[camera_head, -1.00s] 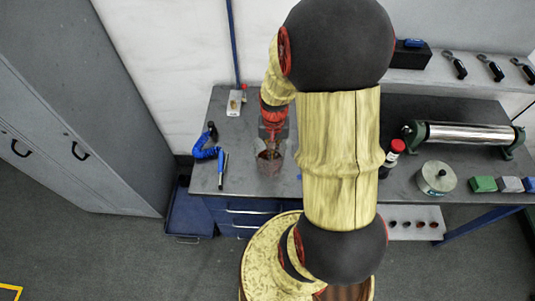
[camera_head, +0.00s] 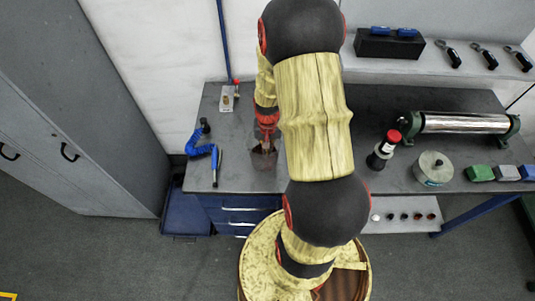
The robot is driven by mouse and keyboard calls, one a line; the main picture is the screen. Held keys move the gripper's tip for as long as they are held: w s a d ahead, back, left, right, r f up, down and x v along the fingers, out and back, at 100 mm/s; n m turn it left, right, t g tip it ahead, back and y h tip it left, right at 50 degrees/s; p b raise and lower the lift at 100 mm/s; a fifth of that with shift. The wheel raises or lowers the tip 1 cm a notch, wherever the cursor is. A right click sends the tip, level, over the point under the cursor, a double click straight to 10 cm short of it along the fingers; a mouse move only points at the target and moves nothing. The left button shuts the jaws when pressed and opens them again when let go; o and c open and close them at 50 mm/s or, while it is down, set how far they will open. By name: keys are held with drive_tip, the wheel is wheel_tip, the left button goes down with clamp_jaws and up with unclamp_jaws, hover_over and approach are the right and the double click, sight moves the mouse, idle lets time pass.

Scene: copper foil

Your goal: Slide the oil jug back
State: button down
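My gripper (camera_head: 264,146) is pointed down over the left part of the dark workbench (camera_head: 330,110). Right at its tips is a small brown, coppery vessel (camera_head: 263,164), possibly the oil jug. The gripper covers its upper part. I cannot tell whether the fingers are open or closed on it, or whether it touches the bench. A dark bottle with a red cap (camera_head: 382,152) stands upright on the bench, right of my arm and well apart from my gripper.
Left of the vessel are a blue hose-like tool (camera_head: 200,146) and a small plate (camera_head: 227,98) with a red-tipped part. To the right are a round metal tin (camera_head: 434,168), a steel roller (camera_head: 463,123) and several coloured blocks (camera_head: 480,173). A shelf (camera_head: 430,76) runs behind.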

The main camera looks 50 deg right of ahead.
drive_tip(key=w+d, duration=0.8)
drive_tip(key=d, duration=0.1)
drive_tip(key=w+d, duration=0.4)
drive_tip(key=d, duration=0.1)
drive_tip(key=shift+a, duration=0.1)
